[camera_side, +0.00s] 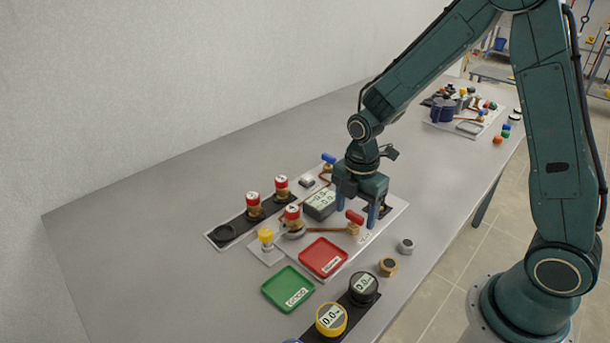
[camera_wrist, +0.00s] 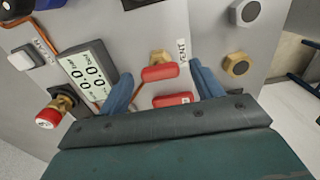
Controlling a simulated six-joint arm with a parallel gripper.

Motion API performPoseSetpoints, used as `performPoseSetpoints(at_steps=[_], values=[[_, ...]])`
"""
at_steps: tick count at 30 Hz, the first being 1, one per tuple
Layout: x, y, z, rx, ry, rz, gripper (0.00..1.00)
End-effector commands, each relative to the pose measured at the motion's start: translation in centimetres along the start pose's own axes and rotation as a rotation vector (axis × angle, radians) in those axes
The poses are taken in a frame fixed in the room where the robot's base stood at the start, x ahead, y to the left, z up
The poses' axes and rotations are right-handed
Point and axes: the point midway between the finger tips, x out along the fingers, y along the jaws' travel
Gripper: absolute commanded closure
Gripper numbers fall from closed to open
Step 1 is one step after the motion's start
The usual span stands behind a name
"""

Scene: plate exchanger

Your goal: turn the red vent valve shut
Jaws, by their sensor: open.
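The red vent valve handle (camera_side: 354,216) sits on a brass body on the grey panel, with a pipe running left from it. In the wrist view, a red handle bar (camera_wrist: 160,72) lies by a brass hex fitting beside the label "VENT". A second red piece (camera_wrist: 172,99) shows nearer my gripper; I cannot tell whether it belongs to the same valve. My gripper (camera_side: 357,212) points down, its blue fingers apart around the handle area. In the wrist view the fingers (camera_wrist: 164,88) stand on either side of the red pieces. Contact with the handle is not visible.
A digital display box (camera_side: 320,204) is close left of my gripper. Red-capped fittings (camera_side: 292,217), a blue-handled valve (camera_side: 328,158), a red tray (camera_side: 323,258) and a green tray (camera_side: 288,289) lie around. Loose fittings (camera_side: 388,267) stand right. The table's far left is clear.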

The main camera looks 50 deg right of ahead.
Motion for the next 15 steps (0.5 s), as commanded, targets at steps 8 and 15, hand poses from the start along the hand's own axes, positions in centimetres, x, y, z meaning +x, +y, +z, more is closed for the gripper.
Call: performPoseSetpoints(at_steps=[8, 15], values=[[-0.01, -0.01, 0.0, 0.0, 0.0, 0.0, 0.54], [-0.03, -0.01, 0.0, 0.001, 0.0, 0.0, 0.79]])
